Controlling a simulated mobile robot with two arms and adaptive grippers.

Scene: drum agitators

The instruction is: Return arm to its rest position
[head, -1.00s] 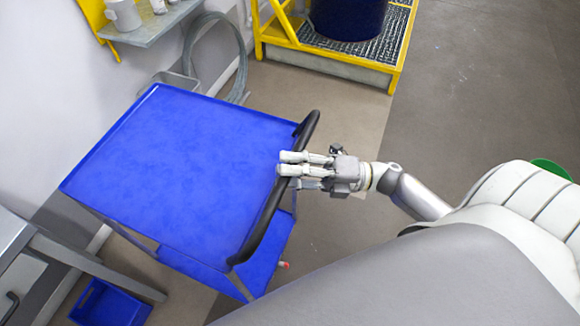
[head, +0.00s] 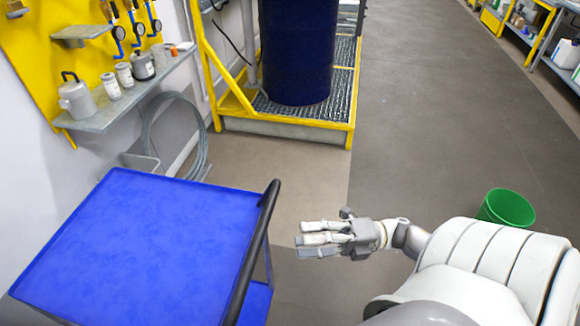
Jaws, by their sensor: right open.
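My right gripper (head: 310,240) is open and empty, its fingers pointing left. It hangs to the right of the blue cart (head: 145,240), with floor showing between the fingertips and the black push handle (head: 258,235). The gripper does not touch the handle in this view. My right arm comes in from the lower right. My left gripper is not in view.
A yellow-framed platform (head: 290,132) bears a dark blue drum (head: 297,55) at the back. A wall shelf (head: 125,92) with several containers is at upper left. A green bucket (head: 507,208) stands on the floor at right. Grey floor is clear at centre right.

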